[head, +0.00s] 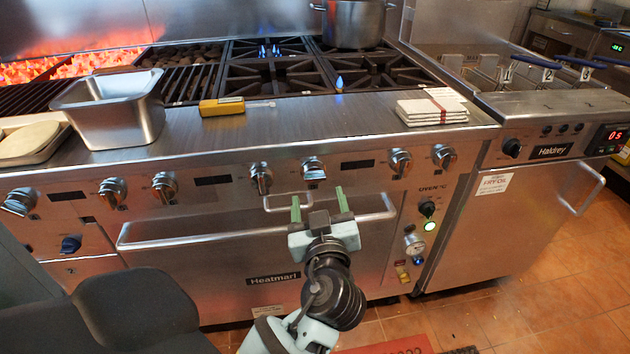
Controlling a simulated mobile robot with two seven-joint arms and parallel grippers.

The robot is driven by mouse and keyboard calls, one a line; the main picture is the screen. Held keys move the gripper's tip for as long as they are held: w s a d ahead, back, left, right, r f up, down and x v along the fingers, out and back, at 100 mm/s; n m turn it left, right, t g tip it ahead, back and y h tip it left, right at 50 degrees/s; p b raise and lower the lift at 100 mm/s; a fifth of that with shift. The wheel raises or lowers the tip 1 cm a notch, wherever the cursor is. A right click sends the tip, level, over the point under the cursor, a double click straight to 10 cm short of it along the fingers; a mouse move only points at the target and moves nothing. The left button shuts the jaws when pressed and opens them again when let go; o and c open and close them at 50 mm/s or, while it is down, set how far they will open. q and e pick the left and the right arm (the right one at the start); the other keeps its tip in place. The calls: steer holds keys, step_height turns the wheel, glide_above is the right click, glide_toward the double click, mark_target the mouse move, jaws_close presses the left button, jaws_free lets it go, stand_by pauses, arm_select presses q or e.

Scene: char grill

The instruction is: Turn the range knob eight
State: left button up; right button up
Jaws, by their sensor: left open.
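A row of silver range knobs runs along the front panel of the steel range. From left they include a far-left knob (20,202), two paired knobs (112,193) and (163,186), a centre pair (261,178) and (313,168), and a right pair (400,161) and (443,156). No knob numbers are readable, so I cannot tell which is eight. My left gripper (319,196) is open and empty. In the picture its fingertips lie just below the centre-right knob, in front of the oven handle; contact cannot be told. My right gripper is not in view.
The oven handle (200,232) sticks out below the knobs. A black oven knob (428,209) is at right. A steel pan (115,112), yellow device (222,106) and towels (432,110) lie on the front ledge. A burner flame (339,83) is lit. The fryer (530,200) stands right.

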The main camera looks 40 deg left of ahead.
mark_target(315, 180)
arm_select(q)
steer(key=x, duration=0.7)
steer(key=shift+a+f+p, duration=0.1)
steer(key=shift+p, duration=0.25)
steer(key=c, duration=0.9)
steer(key=shift+c, duration=0.3)
